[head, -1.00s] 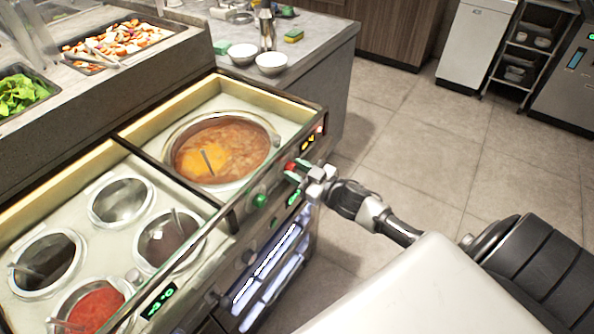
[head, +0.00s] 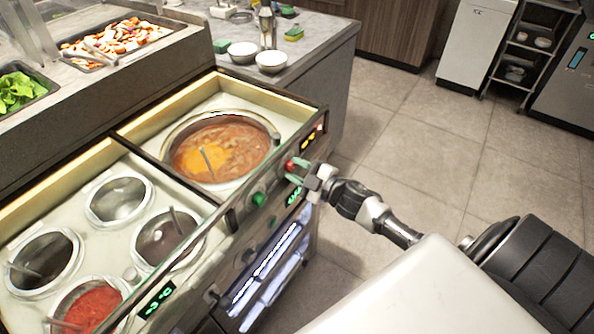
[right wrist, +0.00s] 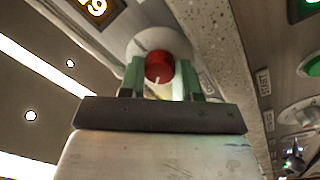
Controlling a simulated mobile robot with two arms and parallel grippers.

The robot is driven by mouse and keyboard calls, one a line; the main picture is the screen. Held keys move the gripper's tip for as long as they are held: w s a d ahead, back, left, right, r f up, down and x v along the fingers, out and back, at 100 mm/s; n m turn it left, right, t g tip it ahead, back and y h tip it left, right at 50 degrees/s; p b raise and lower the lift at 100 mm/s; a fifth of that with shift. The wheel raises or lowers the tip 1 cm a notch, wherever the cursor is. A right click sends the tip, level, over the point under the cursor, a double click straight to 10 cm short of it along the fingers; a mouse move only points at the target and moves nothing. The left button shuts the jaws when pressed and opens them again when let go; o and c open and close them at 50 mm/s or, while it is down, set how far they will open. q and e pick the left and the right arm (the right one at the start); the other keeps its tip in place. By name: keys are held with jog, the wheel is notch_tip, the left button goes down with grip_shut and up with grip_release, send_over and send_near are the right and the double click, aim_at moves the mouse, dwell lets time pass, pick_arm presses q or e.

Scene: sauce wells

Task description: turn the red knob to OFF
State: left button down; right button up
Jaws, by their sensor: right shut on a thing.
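The red knob (head: 290,165) is on the front panel of the sauce-well counter, below the large soup well (head: 222,150). It also shows in the right wrist view (right wrist: 159,67), in front of a round pale base. My right gripper (head: 301,169) is at the knob, with its green-tipped fingers on either side of it. In the right wrist view the fingers (right wrist: 160,78) are shut on the red knob. Any label beside the red knob is too small to read. My left gripper is not in view.
A green knob (head: 259,199) sits on the same panel, left of the red one. Lit displays (head: 313,136) are close by. Smaller sauce wells (head: 120,201) are at the left. Bowls (head: 271,62) stand on the back counter. The floor at right is clear.

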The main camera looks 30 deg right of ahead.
jog(key=n+b, duration=0.1)
jog(key=n, duration=0.3)
jog(key=shift+f+n, duration=0.15)
jog(key=shift+n, duration=0.25)
jog(key=shift+n+y+b, duration=0.3)
jog(key=shift+n+b, duration=0.6)
jog(key=shift+n, duration=1.1)
jog(key=o, duration=0.9)
jog(key=shift+o, duration=0.2)
jog(key=shift+s+d, duration=0.25)
jog(key=shift+s, duration=0.25)
jog(key=b+v, duration=0.1)
jog(key=v, duration=0.8)
jog(key=shift+s, duration=0.35)
jog(key=shift+d, duration=0.2)
